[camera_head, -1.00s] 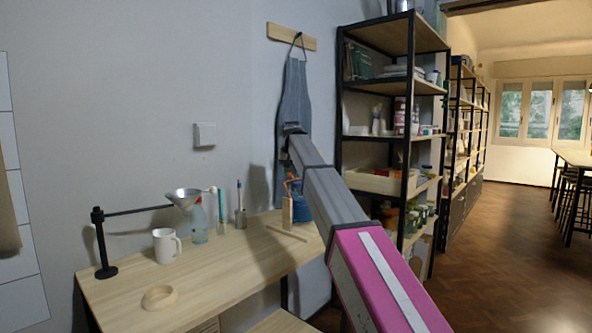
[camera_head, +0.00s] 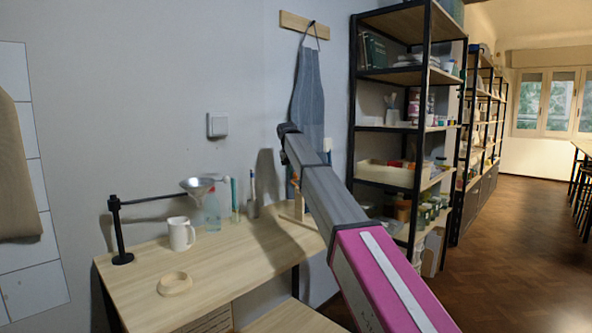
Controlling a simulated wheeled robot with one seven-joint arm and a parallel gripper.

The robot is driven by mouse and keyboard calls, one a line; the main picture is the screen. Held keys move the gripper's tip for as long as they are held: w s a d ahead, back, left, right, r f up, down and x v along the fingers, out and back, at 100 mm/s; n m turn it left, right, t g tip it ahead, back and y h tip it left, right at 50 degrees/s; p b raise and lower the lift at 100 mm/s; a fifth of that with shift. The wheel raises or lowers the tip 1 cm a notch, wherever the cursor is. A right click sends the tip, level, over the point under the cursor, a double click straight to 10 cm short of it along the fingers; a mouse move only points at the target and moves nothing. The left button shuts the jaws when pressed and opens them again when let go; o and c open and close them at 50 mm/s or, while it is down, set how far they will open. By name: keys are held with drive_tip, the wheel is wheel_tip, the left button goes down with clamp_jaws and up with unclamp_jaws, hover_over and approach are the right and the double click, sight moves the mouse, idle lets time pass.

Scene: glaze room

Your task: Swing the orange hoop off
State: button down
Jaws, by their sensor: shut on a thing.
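I see no orange hoop in this view. A metal funnel (camera_head: 198,185) sits at the end of a thin black swing arm (camera_head: 155,198), which reaches right from a black upright post (camera_head: 119,230) on the wooden table (camera_head: 235,262). Whatever carries the funnel is too small to make out. My arm runs from the lower right up to a dark joint in front of the grey apron (camera_head: 308,85). My gripper does not show; my arm may hide it.
A white mug (camera_head: 181,234) and a pale wooden ring (camera_head: 174,283) stand on the table. A clear bottle (camera_head: 212,212) stands under the funnel. A tall black-framed shelf (camera_head: 355,120) rises at the right. The table's front middle is clear.

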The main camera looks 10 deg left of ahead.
drive_tip(key=shift+w+a, duration=0.15)
drive_tip(key=shift+a, duration=0.25)
drive_tip(key=c, duration=0.9)
unclamp_jaws()
drive_tip(key=shift+d, duration=0.1)
drive_tip(key=v, duration=1.1)
drive_tip(key=shift+f, duration=0.15)
